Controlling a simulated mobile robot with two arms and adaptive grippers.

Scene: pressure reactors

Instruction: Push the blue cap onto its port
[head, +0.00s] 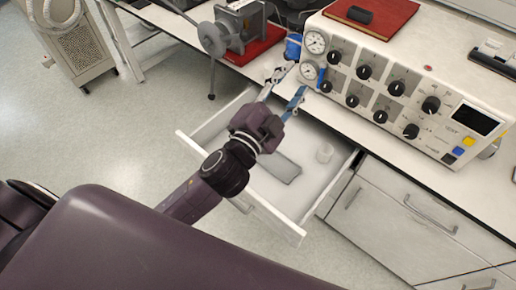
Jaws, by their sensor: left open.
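My left gripper (296,79) reaches over the open drawer toward the front of the control unit. It is open, with one pale finger and one bluish finger spread apart. A blue round piece (293,46) with a whitish lower part is just beyond the fingertips, left of the gauges. It looks like the blue cap, but it is too small to be sure. I cannot tell whether it sits on a port, and no bare port can be made out. My right gripper is not in view.
The control unit (400,84) with knobs and two gauges stands on the bench. A machine on a red base (262,48) stands at left.

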